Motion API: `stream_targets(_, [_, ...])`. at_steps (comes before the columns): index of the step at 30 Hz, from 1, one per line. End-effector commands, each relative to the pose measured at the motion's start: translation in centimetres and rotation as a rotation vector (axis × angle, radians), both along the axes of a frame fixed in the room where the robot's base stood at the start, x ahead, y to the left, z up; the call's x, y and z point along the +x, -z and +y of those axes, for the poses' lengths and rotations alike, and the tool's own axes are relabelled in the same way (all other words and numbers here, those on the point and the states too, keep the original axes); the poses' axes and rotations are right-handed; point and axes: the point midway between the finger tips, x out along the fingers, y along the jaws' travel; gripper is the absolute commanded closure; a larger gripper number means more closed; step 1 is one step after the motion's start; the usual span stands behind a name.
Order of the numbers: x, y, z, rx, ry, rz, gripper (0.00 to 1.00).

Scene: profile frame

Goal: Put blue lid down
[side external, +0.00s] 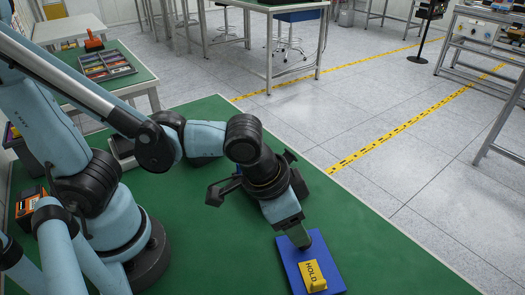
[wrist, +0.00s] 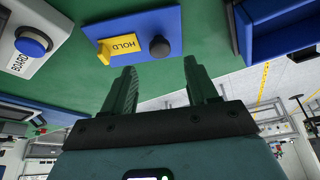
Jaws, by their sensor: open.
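A flat blue plate (side external: 290,264), which I take to be the blue lid, lies at the front right of the green table in the side external view. A yellow HOLD piece (side external: 314,277) sits on it. In the wrist view, the blue plate (wrist: 150,22) carries the yellow HOLD piece (wrist: 124,46) and a round dark knob (wrist: 160,47). My gripper (wrist: 158,72) is open and empty, its two fingers apart and pointing toward the knob. In the side external view my gripper (side external: 299,238) is over the plate's far end and hides the knob. Contact cannot be told.
A grey box with a blue button (wrist: 33,42), marked BOARD, stands left in the wrist view. A blue bin (wrist: 270,42) is at the upper right there. The green table (side external: 215,262) is clear left of the plate; its edge is close on the right.

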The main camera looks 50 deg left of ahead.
Motion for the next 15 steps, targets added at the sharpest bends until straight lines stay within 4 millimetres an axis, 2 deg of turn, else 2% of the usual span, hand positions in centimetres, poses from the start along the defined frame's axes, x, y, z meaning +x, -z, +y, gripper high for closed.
stream_targets(15, [-1.8, -4.8, 0.8, 0.000, 0.000, 0.000, 0.42])
